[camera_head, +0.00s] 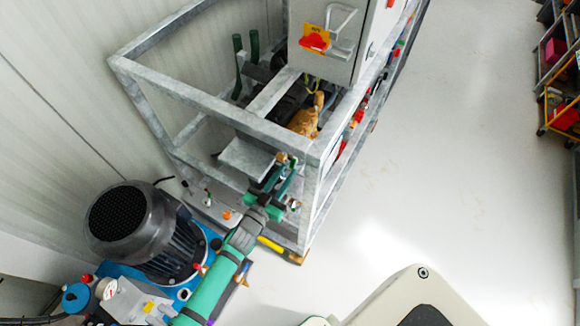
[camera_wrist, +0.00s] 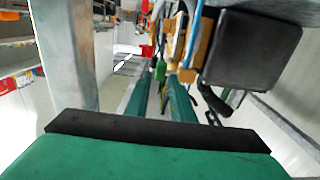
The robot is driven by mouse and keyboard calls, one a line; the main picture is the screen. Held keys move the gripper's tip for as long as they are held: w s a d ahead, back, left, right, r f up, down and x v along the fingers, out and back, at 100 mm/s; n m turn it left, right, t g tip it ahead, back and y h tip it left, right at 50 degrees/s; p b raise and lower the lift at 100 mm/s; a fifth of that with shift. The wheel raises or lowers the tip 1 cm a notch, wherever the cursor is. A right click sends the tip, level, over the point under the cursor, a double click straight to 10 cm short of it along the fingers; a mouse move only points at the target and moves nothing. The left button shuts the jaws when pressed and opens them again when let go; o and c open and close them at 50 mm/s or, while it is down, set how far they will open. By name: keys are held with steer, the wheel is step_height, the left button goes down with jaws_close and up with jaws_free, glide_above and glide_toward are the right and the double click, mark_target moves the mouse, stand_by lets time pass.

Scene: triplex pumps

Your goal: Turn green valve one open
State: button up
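My green arm reaches from the lower left of the head view to my gripper (camera_head: 268,190), at the near lower corner of the metal frame. Green and dark parts crowd together there, with a brass-coloured fitting (camera_head: 283,158) just above. I cannot clearly separate fingers from valve parts, or tell whether they touch. Two dark green upright bars (camera_head: 246,62) stand at the back left inside the frame; I cannot tell whether they are valve handles. The wrist view shows two long green bars (camera_wrist: 181,102) ahead, with a small green part (camera_wrist: 160,70) near their far end.
The grey metal frame (camera_head: 190,94) surrounds the pump parts. A control cabinet with a red switch (camera_head: 313,42) stands on it. A black motor (camera_head: 135,225) is at left. A black box (camera_wrist: 252,48) is close at right in the wrist view. Open floor (camera_head: 440,170) lies right.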

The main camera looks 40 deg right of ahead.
mark_target(292, 165)
steer(key=shift+x, duration=1.7)
jaws_close()
steer(key=shift+f, duration=0.1)
steer(key=shift+f+t+h, duration=0.15)
steer(key=shift+t+h, duration=0.35)
steer(key=shift+h, duration=0.5)
steer(key=shift+f+t+h, duration=0.15)
steer(key=shift+t+h, duration=0.35)
steer(key=shift+h, duration=0.5)
jaws_free()
